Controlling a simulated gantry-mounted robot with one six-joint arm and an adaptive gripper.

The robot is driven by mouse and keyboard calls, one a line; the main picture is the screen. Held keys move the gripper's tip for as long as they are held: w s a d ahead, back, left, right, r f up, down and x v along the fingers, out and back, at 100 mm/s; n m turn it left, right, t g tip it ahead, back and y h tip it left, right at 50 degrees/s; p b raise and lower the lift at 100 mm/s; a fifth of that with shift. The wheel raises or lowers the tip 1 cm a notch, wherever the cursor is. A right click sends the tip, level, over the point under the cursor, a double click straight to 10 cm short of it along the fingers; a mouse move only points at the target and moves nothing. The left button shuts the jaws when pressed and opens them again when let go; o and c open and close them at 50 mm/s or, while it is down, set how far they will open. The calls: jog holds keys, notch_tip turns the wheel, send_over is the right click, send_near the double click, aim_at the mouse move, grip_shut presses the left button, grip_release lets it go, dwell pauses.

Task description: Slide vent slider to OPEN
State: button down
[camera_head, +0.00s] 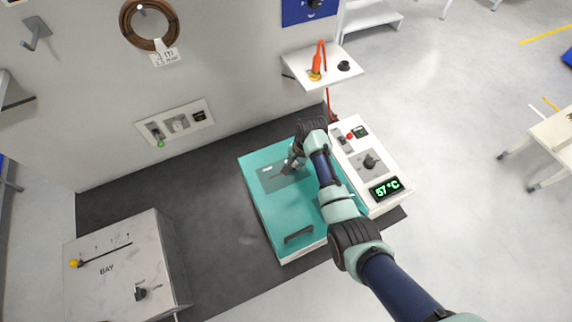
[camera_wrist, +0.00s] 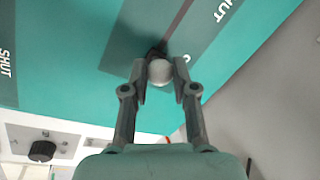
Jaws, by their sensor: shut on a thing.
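The vent slider is on the teal lid (camera_head: 265,215), in a grey slot plate (camera_head: 270,180) near the lid's far end. In the wrist view its pale round knob (camera_wrist: 160,72) sits between my two fingertips, at the lower end of a dark slot in the grey plate (camera_wrist: 140,42). The word SHUT shows on the plate at the upper right; the lettering by the knob is mostly covered by a finger. My gripper (camera_wrist: 161,80) is shut on the knob. In the head view my gripper (camera_head: 291,163) is over the plate and the knob is hidden.
A white control panel (camera_head: 360,160) with a dial, a red button and a 57 °C display stands right of the lid. A black handle (camera_head: 299,235) lies on the lid's near part. A BAY box (camera_head: 125,265) stands at left. A wall shelf (camera_head: 335,72) holds an orange tool.

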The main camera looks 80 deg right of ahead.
aim_at(301, 171)
jog(key=shift+s+d, duration=0.1)
jog(key=c, duration=0.9)
grip_release()
jog(key=shift+s+d, duration=0.1)
notch_tip(301, 171, up, 12)
jog(key=s, duration=0.2)
jog(key=shift+a, duration=0.4)
jog(key=shift+f, duration=0.15)
